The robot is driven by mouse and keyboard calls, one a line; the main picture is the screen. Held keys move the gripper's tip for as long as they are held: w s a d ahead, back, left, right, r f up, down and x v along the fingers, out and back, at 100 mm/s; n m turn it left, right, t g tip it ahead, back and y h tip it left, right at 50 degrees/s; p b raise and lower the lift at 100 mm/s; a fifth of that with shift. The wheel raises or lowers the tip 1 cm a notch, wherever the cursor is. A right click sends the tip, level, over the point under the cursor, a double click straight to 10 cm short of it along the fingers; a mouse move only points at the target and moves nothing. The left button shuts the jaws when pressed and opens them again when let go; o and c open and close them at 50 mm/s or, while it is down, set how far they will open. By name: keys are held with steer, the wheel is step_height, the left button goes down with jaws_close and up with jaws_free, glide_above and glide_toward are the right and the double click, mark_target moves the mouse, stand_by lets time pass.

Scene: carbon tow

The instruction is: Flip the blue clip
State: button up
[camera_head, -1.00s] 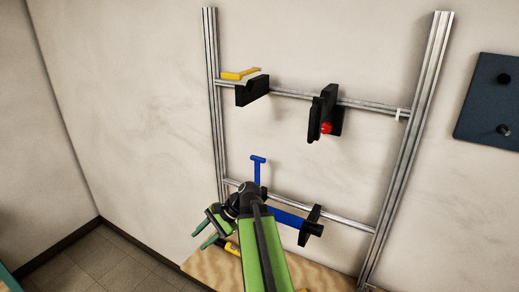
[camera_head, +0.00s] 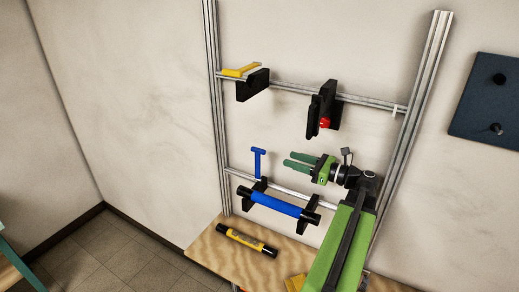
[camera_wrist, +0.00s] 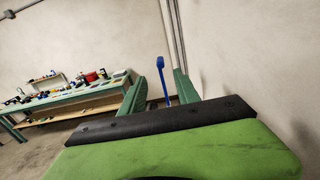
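The blue clip (camera_head: 258,162) is a T-shaped lever standing upright above the left black holder on the lower rail. My gripper (camera_head: 288,159) is right of the clip in the head view, with its green fingers pointing left towards it. The fingers are apart and empty. In the wrist view, the blue clip (camera_wrist: 163,75) shows beyond and between the two fingertips (camera_wrist: 157,78), with a gap to each. A blue tube (camera_head: 278,203) lies across the two lower black holders, below the clip. The clip's lower end is partly hidden in the wrist view.
A yellow clip (camera_head: 240,70) lies over the upper left holder (camera_head: 252,86). A red knob (camera_head: 324,122) is on the upper right holder. A yellow tube (camera_head: 246,241) lies on the wooden shelf (camera_head: 205,248). Metal uprights (camera_head: 218,135) frame the rails. A cluttered bench (camera_wrist: 65,100) stands far left in the wrist view.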

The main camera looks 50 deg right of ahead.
mark_target(258, 148)
steer(key=x, duration=1.4)
steer(key=shift+w, duration=0.2)
steer(key=shift+c, duration=0.5)
jaws_close()
